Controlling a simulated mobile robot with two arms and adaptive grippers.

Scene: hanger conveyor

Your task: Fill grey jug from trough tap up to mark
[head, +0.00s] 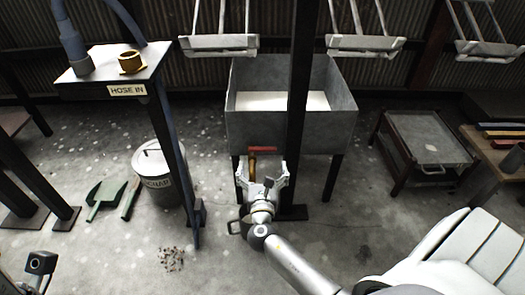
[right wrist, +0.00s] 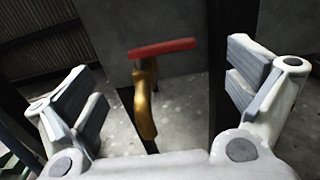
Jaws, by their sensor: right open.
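The grey trough (head: 250,130) stands at the back centre behind a dark post. Its brass tap (head: 252,166) with a red handle (head: 262,149) juts from the front. In the right wrist view the red handle (right wrist: 162,47) lies crosswise above the downturned brass spout (right wrist: 145,112). My right gripper (head: 262,170) is open in front of the tap; its fingers stand apart on either side and touch nothing visible. A grey jug (head: 236,228) seems to be on the floor below, mostly hidden by my gripper; its mark does not show.
A dark post (head: 300,80) rises just right of the tap. A hose stand (head: 110,65) and a lidded bin (head: 158,178) are at left, with a green dustpan (head: 104,195). Hangers (head: 365,43) hang above. A low metal table (head: 440,150) stands at right.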

